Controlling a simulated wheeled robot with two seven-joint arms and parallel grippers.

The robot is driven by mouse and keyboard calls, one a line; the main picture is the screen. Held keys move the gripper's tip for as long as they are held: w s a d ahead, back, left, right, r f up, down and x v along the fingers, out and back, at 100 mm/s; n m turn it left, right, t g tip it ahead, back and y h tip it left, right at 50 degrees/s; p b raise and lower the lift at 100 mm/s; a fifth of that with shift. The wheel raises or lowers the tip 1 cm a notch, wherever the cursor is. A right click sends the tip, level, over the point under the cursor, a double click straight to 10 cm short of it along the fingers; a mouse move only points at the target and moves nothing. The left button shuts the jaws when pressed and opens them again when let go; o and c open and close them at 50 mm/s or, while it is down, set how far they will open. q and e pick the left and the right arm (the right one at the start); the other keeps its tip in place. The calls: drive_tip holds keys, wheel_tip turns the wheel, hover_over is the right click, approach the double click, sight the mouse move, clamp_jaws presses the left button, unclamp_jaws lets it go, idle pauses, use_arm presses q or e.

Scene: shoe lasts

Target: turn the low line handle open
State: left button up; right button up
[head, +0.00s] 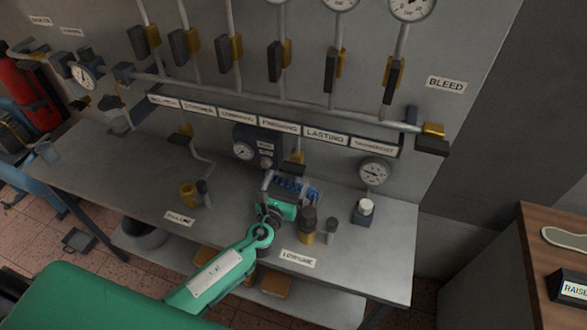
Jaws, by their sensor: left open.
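A label that seems to read LOW LINE (298,258) lies at the bench's front edge. Behind it stand a dark-topped brass fitting (308,236) and a small dark cylinder (331,232). A small brass valve with a dark handle (296,158) sits on a pipe low on the wall panel, just behind my left gripper; I take it to be the low line handle. My left gripper (290,184) is open over the bench in front of this valve and hides the pipe below it. Contact cannot be told. My right gripper is not in view.
A row of dark-handled brass valves (279,55) hangs on the panel above a long pipe. A gauge (374,171) and a white-topped knob (365,207) stand at right, a gauge box (252,148) behind. The bench's left part (110,170) is mostly clear.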

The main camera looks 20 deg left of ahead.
sight(291, 173)
use_arm(q)
drive_tip(key=w, duration=0.6)
drive_tip(key=shift+w+d+r+p, duration=0.1)
drive_tip(key=shift+w+r+p, duration=0.2)
drive_tip(key=shift+p, duration=0.1)
drive_tip(key=c, duration=1)
